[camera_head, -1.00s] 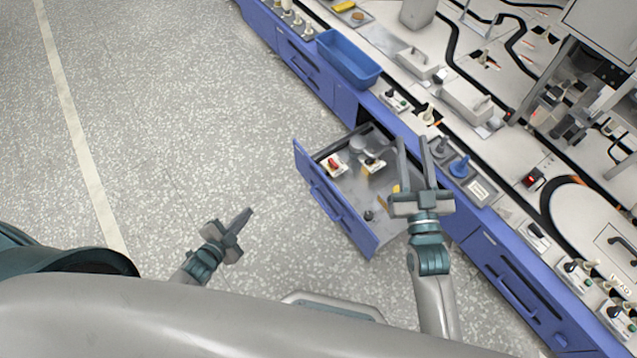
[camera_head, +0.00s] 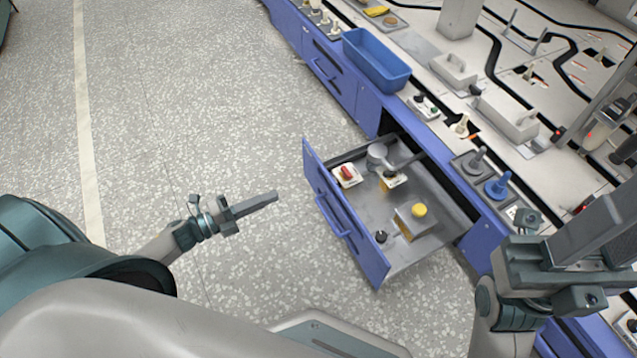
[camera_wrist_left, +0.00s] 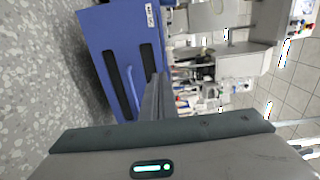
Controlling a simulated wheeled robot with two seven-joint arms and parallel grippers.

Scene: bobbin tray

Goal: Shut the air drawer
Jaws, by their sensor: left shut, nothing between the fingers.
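The open drawer (camera_head: 345,228) sticks out of the blue bench, with its blue front and bar handle (camera_head: 333,217) facing the floor. Inside its grey tray lie a red-and-white switch block (camera_head: 347,174), a yellow-topped block (camera_head: 418,211) and small dark parts. My left gripper (camera_head: 272,197) is shut and empty, over the floor left of the drawer front and apart from it. In the left wrist view its fingers (camera_wrist_left: 158,92) point toward a blue front (camera_wrist_left: 120,35) with a handle. My right gripper (camera_head: 608,235) is at the lower right above the bench; its finger gap is unclear.
A blue bin (camera_head: 376,62) stands on the bench top above the cabinets. Grey and blue knobbed parts (camera_head: 497,186) sit on the bench edge behind the drawer. The speckled floor (camera_head: 220,90) left of the drawer is clear.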

